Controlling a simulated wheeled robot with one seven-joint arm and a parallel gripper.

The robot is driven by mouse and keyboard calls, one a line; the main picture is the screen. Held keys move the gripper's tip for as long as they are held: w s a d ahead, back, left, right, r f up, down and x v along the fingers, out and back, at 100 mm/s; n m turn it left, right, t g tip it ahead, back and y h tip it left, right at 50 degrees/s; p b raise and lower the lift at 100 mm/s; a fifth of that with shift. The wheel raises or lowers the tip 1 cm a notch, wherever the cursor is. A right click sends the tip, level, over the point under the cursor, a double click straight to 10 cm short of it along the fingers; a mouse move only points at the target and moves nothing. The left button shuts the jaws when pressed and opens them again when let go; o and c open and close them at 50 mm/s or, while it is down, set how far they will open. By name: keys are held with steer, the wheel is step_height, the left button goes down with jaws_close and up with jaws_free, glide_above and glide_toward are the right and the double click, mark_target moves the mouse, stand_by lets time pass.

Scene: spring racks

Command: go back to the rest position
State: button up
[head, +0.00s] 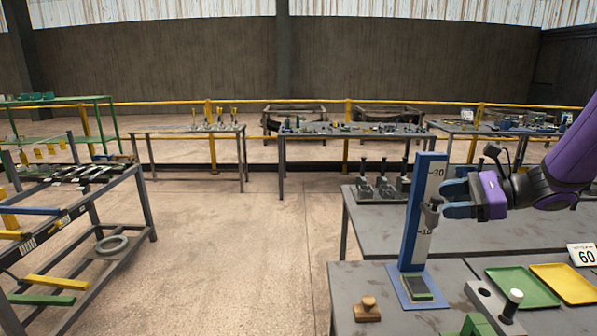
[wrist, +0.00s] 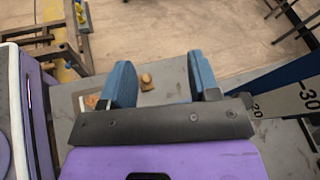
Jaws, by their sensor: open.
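My purple arm reaches in from the right in the head view. My gripper (head: 452,198) is beside the upright blue gauge (head: 412,225) with its white marked scale. In the wrist view my gripper (wrist: 162,85) has its two blue fingers wide apart, with nothing between them. A grey slider (head: 430,213) sits on the gauge, close to the fingertips; I cannot tell if they touch. The gauge also shows at the right of the wrist view (wrist: 285,92).
The grey table holds a wooden stamp-like block (head: 367,309), a green tray (head: 522,287), a yellow tray (head: 565,283) and a sign reading 60 (head: 582,254). A rack (head: 85,215) stands at the left. The floor (head: 235,250) between is clear.

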steer(key=s+a+r+n+g+h, duration=0.2)
steer(key=s+a+n+h, duration=0.1)
steer(key=s+n, duration=0.3)
steer(key=s+a+r+n+g+h, duration=0.2)
steer(key=s+a+n+h, duration=0.15)
steer(key=s, duration=0.45)
steer(key=s+d+r+n+t+h, duration=0.2)
steer(key=s+n+h, duration=0.1)
steer(key=s, duration=0.3)
steer(key=s+d+r+n+t+h, duration=0.1)
steer(key=s+d+n+h, duration=0.1)
steer(key=s+n, duration=0.3)
steer(key=shift+s+r+n+t+h, duration=0.4)
steer(key=shift+n+h, duration=0.15)
steer(key=shift+h, duration=0.3)
